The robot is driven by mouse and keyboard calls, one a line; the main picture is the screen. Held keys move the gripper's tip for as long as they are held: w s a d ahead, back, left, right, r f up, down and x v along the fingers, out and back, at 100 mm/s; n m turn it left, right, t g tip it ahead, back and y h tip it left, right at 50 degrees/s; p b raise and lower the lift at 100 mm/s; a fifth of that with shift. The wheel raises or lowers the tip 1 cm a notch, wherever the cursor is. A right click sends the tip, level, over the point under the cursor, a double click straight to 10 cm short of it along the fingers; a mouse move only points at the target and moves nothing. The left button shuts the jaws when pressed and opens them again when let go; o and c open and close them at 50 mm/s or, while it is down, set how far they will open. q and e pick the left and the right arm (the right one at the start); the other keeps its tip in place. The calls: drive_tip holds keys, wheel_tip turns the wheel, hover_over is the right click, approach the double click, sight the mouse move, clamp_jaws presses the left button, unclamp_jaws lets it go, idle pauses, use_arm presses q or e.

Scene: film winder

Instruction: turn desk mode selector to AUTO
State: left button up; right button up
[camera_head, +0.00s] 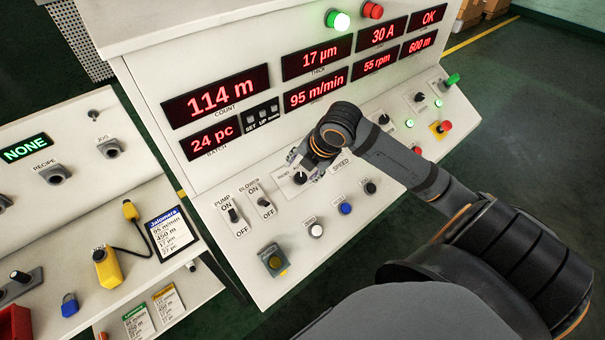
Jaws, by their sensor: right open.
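The white control desk (265,285) has a sloped panel of switches, buttons and knobs. A black selector knob (300,178) sits on this panel, close to the SPEED label; its own label is too small to read, so I cannot tell for sure that it is the mode selector or where it points. My right gripper (303,164) reaches in from the right and hangs just over this knob. It is open, its fingers small and partly hidden by the wrist. I cannot tell whether they touch the knob. My left gripper is out of view.
PUMP (233,216) and BLOWER (265,203) toggles, a white button (316,230) and a blue button (345,208) sit near the gripper. A red display bank (215,100) rises behind. A side table with a yellow pendant (107,267) stands left.

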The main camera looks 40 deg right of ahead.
sight(302, 179)
wheel_tip(302, 179, up, 7)
drive_tip(key=shift+f, duration=0.1)
idle(0.7)
